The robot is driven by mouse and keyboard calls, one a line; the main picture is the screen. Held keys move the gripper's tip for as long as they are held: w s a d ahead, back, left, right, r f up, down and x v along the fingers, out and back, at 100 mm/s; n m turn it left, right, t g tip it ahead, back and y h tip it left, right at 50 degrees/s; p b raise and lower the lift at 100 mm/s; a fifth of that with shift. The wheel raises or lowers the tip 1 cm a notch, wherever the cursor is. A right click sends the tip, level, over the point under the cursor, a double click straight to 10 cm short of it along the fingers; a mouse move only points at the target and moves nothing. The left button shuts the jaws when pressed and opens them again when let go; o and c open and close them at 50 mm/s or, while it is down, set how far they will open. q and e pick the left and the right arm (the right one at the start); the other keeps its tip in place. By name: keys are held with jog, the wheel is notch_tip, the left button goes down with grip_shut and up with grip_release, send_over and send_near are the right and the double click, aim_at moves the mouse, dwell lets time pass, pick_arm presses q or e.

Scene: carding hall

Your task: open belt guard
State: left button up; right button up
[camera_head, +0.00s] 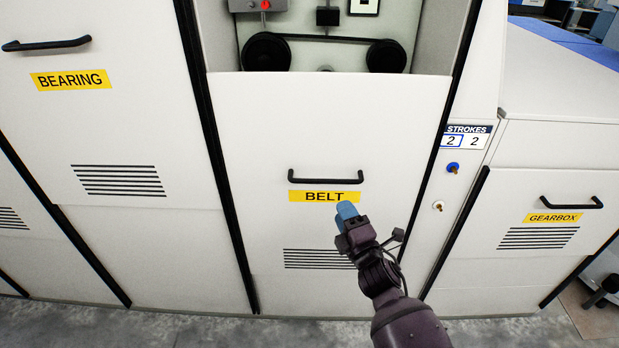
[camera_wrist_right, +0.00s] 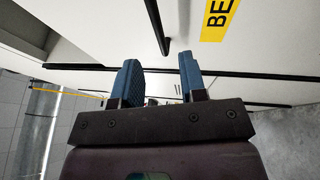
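The belt guard (camera_head: 320,125) is a white panel with a black bar handle (camera_head: 325,177) and a yellow BELT label (camera_head: 312,196). Above its top edge an opening shows a black belt (camera_head: 325,38) on two pulleys. My right gripper (camera_head: 347,210) has blue fingers and is in front of the guard, just below the handle, by the label's right end. In the right wrist view its fingers (camera_wrist_right: 160,70) are apart with nothing between them. A black bar (camera_wrist_right: 155,22), apparently the handle, lies beyond the fingertips. My left gripper is out of view.
A BEARING panel (camera_head: 110,130) stands to the left and a GEARBOX panel (camera_head: 535,240) to the right, each with a black handle. Grey floor (camera_head: 215,332) shows below.

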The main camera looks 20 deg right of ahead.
aim_at(327, 181)
jog(key=x, duration=1)
jog(key=shift+w+r, duration=0.2)
jog(key=shift+r, duration=0.05)
jog(key=shift+c, duration=0.2)
grip_shut()
